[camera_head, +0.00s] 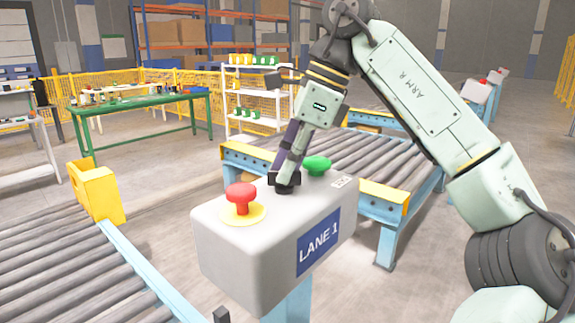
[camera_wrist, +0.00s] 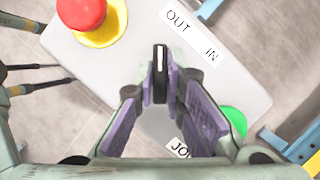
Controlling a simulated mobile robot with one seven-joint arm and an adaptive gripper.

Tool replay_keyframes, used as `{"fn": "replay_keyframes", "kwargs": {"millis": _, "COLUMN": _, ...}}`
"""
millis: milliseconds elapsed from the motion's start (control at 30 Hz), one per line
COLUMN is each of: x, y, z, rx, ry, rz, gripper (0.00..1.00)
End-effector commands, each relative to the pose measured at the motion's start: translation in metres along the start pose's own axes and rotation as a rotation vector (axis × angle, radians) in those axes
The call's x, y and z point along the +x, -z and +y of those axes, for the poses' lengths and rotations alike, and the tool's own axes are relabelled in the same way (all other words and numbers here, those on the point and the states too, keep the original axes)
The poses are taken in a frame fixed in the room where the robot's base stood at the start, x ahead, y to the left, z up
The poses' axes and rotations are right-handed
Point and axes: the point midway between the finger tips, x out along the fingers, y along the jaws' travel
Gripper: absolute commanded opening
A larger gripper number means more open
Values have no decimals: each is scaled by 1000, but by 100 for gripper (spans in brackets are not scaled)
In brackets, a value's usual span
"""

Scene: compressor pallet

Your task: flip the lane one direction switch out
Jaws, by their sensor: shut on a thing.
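The lane one control box (camera_head: 270,235) is grey with a blue LANE 1 plate (camera_head: 319,243). My gripper (camera_head: 287,178) comes down onto its top, between the red and green buttons. In the wrist view, my gripper's fingertips (camera_wrist: 160,90) are closed on the black direction switch (camera_wrist: 160,62), which has a white line on it. The line points nearly straight up in that picture, roughly toward the OUT end of the OUT/IN label (camera_wrist: 194,37). The switch's base shows in the head view (camera_head: 285,188); its sides are partly hidden by the fingers.
A red mushroom button (camera_head: 241,197) on a yellow ring stands left of my gripper, and a green button (camera_head: 317,165) close on its right. Roller conveyors (camera_head: 75,265) lie on both sides. A yellow bracket (camera_head: 97,190) stands at left.

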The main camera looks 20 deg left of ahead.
Motion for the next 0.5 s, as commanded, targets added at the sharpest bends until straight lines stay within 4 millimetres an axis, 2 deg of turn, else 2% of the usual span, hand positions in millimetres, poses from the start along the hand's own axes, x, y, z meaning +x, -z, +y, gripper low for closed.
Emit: {"fn": "replay_keyframes", "kwargs": {"millis": 500, "x": 0, "y": 0, "z": 0, "rx": -72, "ry": -30, "rz": 1, "gripper": 0}}
